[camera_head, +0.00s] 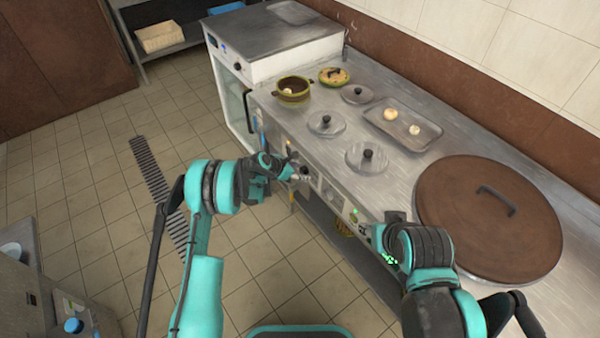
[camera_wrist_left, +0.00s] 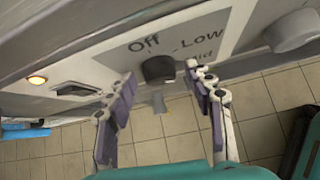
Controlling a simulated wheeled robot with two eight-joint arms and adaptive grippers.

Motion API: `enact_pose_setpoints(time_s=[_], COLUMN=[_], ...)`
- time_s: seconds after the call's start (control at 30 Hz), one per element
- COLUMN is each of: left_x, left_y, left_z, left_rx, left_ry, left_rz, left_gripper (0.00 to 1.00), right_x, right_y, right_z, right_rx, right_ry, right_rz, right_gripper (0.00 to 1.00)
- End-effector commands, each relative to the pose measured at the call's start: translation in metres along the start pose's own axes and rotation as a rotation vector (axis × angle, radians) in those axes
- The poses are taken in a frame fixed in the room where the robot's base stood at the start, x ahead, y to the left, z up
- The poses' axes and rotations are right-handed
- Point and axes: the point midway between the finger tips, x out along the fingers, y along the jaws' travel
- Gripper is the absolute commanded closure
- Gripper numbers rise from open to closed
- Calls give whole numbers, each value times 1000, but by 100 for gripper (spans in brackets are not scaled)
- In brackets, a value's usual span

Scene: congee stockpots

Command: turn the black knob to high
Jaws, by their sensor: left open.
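The black knob (camera_wrist_left: 158,70) sits on a grey panel plate (camera_wrist_left: 205,25) printed "Off", "Low" and, partly covered, "id". In the left wrist view my left gripper (camera_wrist_left: 158,84) is open, with one finger on each side of the knob and a visible gap to it. I cannot tell which setting the knob points to. In the head view the left gripper (camera_head: 288,170) is at the front panel of the counter, where the arm partly covers the controls. My right arm reaches in at the lower right; its gripper fingers do not show.
A second, grey knob (camera_wrist_left: 292,30) is to the right on the panel. On the counter are steel lids (camera_head: 367,158), a tray (camera_head: 403,128) and a large brown lid (camera_head: 488,220). The tiled floor is open.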

Motion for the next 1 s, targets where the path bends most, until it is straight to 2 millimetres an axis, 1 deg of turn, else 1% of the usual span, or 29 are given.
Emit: enact_pose_setpoints(time_s=[0.13, 0.17, 0.2, 0.27, 0.3, 0.33, 0.37, 0.73, 1.0], left_x=[0, 0, 0, 0, 0, 0, 0, 0, 0], left_y=[0, 0, 0, 0, 0, 0, 0, -1, -4], left_z=[0, 0, 0, 0, 0, 0, 0, 1, 1], left_rx=[0, 0, 0, 0, 0, 0, 0, 31, 153], left_ry=[0, 0, 0, 0, 0, 0, 0, 2, 12], left_rz=[0, 0, 0, 0, 0, 0, 0, 31, 149], left_gripper=[47, 50, 61, 76, 87, 95, 97, 97, 97], right_x=[0, 0, 0, 0, 0, 0, 0, 0, 0], right_y=[0, 0, 0, 0, 0, 0, 0, 0, 0], right_z=[0, 0, 0, 0, 0, 0, 0, 0, 0], right_rx=[0, 0, 0, 0, 0, 0, 0, 0, 0], right_ry=[0, 0, 0, 0, 0, 0, 0, 0, 0], right_rz=[0, 0, 0, 0, 0, 0, 0, 0, 0], right_gripper=[60, 60, 60, 60, 60, 60, 60, 60, 60])
